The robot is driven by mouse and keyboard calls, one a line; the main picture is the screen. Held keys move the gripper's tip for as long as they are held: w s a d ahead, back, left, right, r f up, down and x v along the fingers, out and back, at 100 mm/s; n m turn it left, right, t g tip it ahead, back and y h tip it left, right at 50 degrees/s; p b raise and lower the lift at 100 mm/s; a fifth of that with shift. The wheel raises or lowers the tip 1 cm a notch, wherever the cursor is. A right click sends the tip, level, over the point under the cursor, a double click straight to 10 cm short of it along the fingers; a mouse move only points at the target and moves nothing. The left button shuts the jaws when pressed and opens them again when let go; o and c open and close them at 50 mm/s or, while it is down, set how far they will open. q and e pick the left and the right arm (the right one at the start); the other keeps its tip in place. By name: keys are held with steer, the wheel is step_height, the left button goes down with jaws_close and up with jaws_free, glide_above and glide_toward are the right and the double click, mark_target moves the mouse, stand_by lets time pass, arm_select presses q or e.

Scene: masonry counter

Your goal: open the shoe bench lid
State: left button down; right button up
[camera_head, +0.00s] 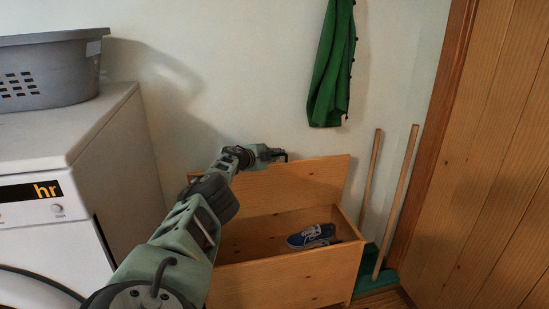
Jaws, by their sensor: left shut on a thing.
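The wooden shoe bench (286,273) stands against the back wall, right of a white washing machine. Its lid (310,182) is raised and stands close to upright at the back, so the inside shows. A dark blue shoe (311,236) with a pale sole lies in the bench; another dark item is partly seen to its right. My left arm reaches over the bench's left side. My left gripper (280,155) is at the lid's top edge, shut on the lid. My arm hides the left part of the bench and lid. My right gripper is not in view.
The washing machine (110,150) with a grey basket (50,75) on top stands at left. A green garment (332,70) hangs on the wall above. Two wooden poles (398,205) lean at right, beside a wooden door (480,170).

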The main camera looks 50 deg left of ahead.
arm_select(q)
steer(key=shift+w+d+r, duration=0.15)
steer(key=shift+w, duration=0.05)
steer(key=c, duration=1.9)
jaws_free()
steer(key=shift+d, duration=0.1)
steer(key=shift+o, duration=0.3)
steer(key=shift+s, duration=0.1)
steer(key=shift+s+a+r, duration=0.1)
steer(key=shift+a, duration=0.15)
